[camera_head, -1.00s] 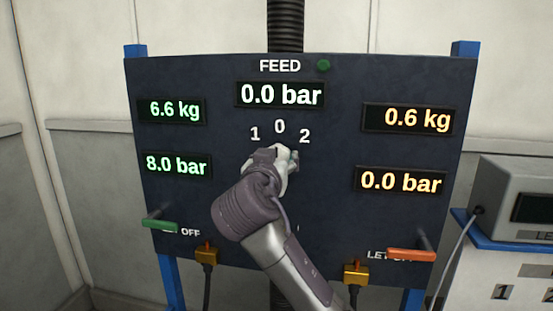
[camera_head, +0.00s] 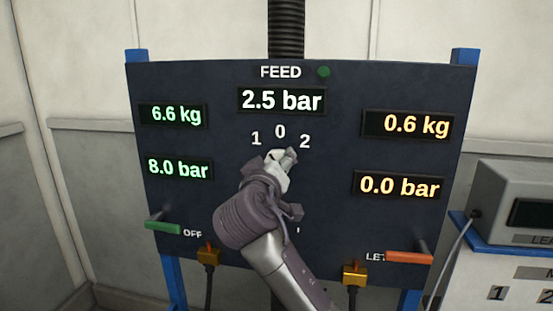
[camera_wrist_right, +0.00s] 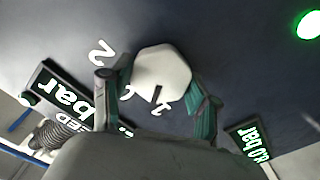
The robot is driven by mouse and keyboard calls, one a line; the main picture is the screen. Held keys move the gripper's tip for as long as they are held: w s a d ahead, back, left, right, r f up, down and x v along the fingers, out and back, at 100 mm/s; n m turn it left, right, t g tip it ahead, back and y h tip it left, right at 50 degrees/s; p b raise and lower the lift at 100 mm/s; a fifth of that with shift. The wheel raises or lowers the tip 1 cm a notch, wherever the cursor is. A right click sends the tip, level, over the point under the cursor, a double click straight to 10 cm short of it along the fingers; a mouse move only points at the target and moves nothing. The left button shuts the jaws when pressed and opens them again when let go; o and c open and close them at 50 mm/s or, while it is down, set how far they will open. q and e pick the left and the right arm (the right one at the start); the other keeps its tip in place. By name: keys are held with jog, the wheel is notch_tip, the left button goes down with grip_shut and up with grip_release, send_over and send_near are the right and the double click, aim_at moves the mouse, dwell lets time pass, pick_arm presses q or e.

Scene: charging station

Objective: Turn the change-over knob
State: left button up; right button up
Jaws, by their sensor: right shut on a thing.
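The change-over knob (camera_wrist_right: 162,72) is a pale, many-sided knob on the dark panel below the digits 1, 0 and 2. Its dark notch faces the digit 1 in the right wrist view. My right gripper (camera_wrist_right: 157,98) is shut on it, with one teal finger on each side. In the head view my right gripper (camera_head: 284,162) and wrist hide most of the knob. The FEED display (camera_head: 282,100) above the digits reads 2.5 bar. My left gripper is not in view.
The panel (camera_head: 330,215) carries a green handle (camera_head: 163,227) at lower left and an orange handle (camera_head: 409,258) at lower right. Yellow connectors with cables (camera_head: 208,256) hang at its lower edge. A grey device (camera_head: 520,200) stands at right.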

jog(key=shift+n+p, duration=0.45)
jog(key=shift+n, duration=0.65)
jog(key=o, duration=1.2)
jog(key=shift+c, duration=0.2)
jog(key=s+a, duration=0.1)
jog(key=s, duration=0.6)
jog(key=shift+s+a, duration=0.15)
jog(key=shift+a, duration=0.1)
